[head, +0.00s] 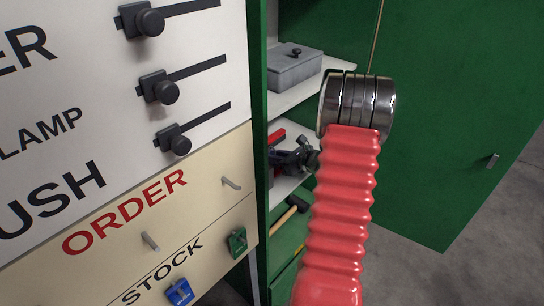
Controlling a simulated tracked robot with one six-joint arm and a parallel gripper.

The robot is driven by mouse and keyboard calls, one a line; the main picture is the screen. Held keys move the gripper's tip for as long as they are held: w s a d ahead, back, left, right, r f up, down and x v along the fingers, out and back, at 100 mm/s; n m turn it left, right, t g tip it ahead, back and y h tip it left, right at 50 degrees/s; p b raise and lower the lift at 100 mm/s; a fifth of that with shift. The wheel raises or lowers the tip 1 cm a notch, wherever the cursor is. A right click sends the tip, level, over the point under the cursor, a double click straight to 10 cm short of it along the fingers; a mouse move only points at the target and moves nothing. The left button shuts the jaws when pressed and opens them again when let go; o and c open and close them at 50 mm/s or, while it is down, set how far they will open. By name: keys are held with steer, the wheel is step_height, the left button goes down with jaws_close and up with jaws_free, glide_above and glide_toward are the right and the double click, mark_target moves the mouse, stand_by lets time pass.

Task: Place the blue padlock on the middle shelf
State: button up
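The blue padlock (180,292) is at the bottom edge of the view, on the cream panel below the word STOCK. It is partly cut off by the frame. The open green cabinet (258,130) shows a white shelf (284,101) with a grey box on it. A lower white shelf (283,187) holds red and black tools. I cannot tell for sure which one counts as the middle shelf. My red ribbed arm rises in front of the cabinet and hides part of the shelves. It ends in dark metal rings; no gripper fingers show.
A grey lidded box (295,70) stands on the upper visible shelf. A hammer (291,211) lies below the tools. A green padlock (237,242) is on the cream panel. Black slider knobs (149,21) stick out from the white panel. The green door (440,120) stands open at right.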

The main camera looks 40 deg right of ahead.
steer(key=o, duration=0.4)
steer(key=shift+o, duration=0.2)
steer(key=shift+r, duration=0.15)
steer(key=v, duration=1.2)
steer(key=shift+s, duration=0.1)
stand_by(0.4)
